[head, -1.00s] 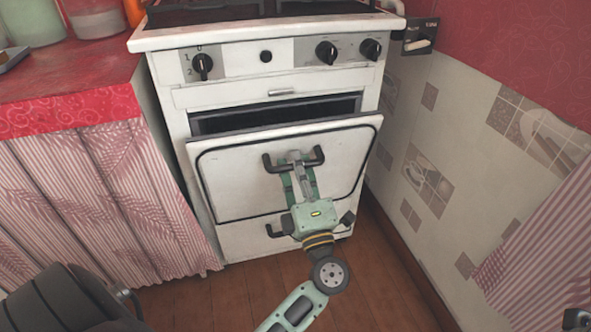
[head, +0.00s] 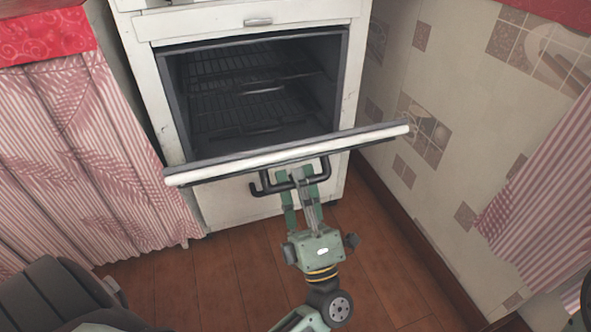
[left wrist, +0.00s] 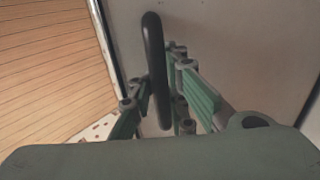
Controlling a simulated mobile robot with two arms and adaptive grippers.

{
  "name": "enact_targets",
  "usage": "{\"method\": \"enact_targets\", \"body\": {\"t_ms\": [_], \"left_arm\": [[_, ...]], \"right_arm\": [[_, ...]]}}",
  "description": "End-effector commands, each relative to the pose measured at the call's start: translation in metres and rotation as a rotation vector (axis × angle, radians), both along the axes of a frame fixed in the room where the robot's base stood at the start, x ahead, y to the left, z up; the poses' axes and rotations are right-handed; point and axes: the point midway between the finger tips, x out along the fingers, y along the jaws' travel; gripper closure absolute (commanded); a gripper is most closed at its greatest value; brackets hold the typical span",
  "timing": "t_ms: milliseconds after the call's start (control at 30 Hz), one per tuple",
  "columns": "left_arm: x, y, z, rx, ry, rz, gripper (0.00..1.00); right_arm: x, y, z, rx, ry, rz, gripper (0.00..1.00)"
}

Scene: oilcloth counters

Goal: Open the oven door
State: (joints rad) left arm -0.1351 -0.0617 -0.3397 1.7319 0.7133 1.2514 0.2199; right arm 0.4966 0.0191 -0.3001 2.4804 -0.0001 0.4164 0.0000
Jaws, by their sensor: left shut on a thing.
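The white oven door (head: 290,152) is swung well down in the head view, with its top edge toward me. The oven cavity (head: 250,85) behind it is dark and shows wire racks. My left gripper (head: 298,178) is shut on the black door handle (head: 262,188), on the door's outer face. In the left wrist view the handle (left wrist: 154,62) runs between the green fingers (left wrist: 168,108), in front of the door's pale face (left wrist: 235,40). The right gripper is not in view.
A counter with a pink striped curtain (head: 85,160) stands left of the oven. A tiled wall (head: 425,110) is close on the right. The wooden floor (head: 215,275) in front of the oven is clear around my left arm.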

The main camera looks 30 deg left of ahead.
Motion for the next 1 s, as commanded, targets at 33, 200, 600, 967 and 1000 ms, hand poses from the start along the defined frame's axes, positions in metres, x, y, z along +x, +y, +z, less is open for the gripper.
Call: {"method": "enact_targets", "body": {"t_ms": [33,200,600,967,1000], "left_arm": [[-0.0008,-0.0014,-0.0025,0.001,0.002,0.001,1.00],[-0.0019,-0.0027,-0.0040,0.001,0.000,0.001,1.00],[-0.0020,-0.0027,-0.0033,0.002,-0.001,0.001,0.80],[-0.0018,-0.0022,-0.0037,0.001,-0.001,0.001,0.68],[-0.0017,-0.0022,-0.0035,0.001,-0.001,0.001,0.68]], "right_arm": [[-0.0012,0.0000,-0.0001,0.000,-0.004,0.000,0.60],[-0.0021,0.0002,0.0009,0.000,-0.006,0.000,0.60],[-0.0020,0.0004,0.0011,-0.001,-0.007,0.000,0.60],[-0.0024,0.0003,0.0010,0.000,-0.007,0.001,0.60],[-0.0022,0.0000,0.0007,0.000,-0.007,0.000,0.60]]}}
